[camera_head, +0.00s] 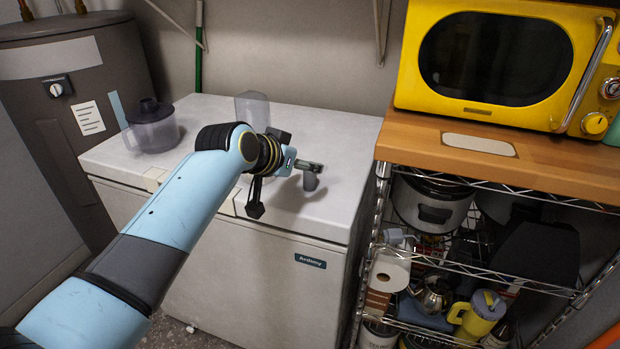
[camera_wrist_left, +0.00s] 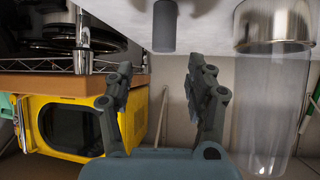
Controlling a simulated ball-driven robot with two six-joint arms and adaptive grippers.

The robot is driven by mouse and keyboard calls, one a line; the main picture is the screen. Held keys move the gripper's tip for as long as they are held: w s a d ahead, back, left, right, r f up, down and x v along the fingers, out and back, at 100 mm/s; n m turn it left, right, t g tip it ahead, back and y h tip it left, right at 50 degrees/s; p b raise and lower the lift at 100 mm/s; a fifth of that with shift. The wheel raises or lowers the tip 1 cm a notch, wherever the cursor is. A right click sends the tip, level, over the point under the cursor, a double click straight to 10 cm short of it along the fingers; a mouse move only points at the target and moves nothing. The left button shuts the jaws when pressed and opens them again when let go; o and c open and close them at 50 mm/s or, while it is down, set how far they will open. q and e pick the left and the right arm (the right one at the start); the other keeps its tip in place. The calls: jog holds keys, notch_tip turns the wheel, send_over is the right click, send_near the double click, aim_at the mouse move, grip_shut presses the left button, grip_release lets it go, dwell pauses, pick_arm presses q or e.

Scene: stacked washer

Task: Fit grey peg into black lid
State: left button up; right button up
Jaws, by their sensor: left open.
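The grey peg (camera_head: 310,182) is a short cylinder standing on the white appliance top near its front right. In the left wrist view the grey peg (camera_wrist_left: 165,27) appears at the top, beyond the gap between my fingertips. My left gripper (camera_head: 309,166) is close by the peg; its two fingers (camera_wrist_left: 160,68) are apart with nothing between them. The black lid (camera_head: 149,107) sits on a translucent bowl with a handle (camera_head: 152,132) at the left of the appliance top. The lid is not visible in the wrist view. My right gripper is not in view.
A clear cylinder (camera_head: 251,108) stands behind my wrist, partly hidden; the wrist view shows it with a metal base (camera_wrist_left: 272,24). At right are a wooden counter (camera_head: 555,160) with a yellow microwave (camera_head: 410,75) and a loaded wire rack. The white top (camera_head: 352,135) is clear at back right.

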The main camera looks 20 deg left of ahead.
aim_at(310, 178)
pick_arm(q)
jog(key=x, duration=0.5)
jog(key=shift+s+a+f, duration=0.25)
jog(key=shift+a+f, duration=0.05)
jog(key=shift+c, duration=0.4)
jog(key=c, duration=0.9)
